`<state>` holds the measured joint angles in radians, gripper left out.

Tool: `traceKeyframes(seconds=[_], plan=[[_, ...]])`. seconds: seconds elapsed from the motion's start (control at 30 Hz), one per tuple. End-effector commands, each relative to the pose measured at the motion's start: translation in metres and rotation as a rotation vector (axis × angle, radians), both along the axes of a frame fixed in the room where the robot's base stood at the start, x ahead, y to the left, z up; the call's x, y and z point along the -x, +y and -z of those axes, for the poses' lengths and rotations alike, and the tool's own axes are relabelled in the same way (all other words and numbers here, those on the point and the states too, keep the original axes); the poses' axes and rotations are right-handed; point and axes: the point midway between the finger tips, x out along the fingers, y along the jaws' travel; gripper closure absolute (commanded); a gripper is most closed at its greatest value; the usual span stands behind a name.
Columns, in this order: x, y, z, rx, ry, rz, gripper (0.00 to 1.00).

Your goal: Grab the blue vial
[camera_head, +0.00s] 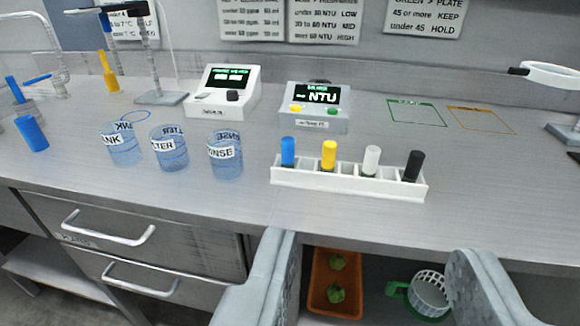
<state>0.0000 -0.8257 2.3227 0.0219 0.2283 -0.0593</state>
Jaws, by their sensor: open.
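The blue vial (288,152) stands upright in the leftmost part of a white rack (348,184) on the grey counter. A yellow vial (329,154), a white vial (371,158) and a black vial (413,165) stand to its right in the same rack. Only the upper parts of the vials show; the rack's front wall hides the rest. My gripper (368,278) is open and empty at the bottom of the picture. Its two grey fingers are wide apart, in front of and below the rack, and do not touch it.
Three labelled beakers (170,150) stand left of the rack. A meter marked NTU (315,107) and another white device (222,92) stand behind. A blue bottle (31,132) is at the far left. Below the counter are drawers (110,240), an orange tray (320,284) and a white basket (430,291).

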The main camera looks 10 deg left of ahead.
Motion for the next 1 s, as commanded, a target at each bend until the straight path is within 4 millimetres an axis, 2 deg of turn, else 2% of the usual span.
traceKeyframes(seconds=[0.1,0.47,1.0], plan=[[-0.03,0.002,-0.01,0.034,0.097,-0.016,0.53],[-0.111,0.011,-0.026,0.133,0.387,-0.107,0.53],[-0.223,0.033,-0.026,0.258,0.783,-0.362,0.53]])
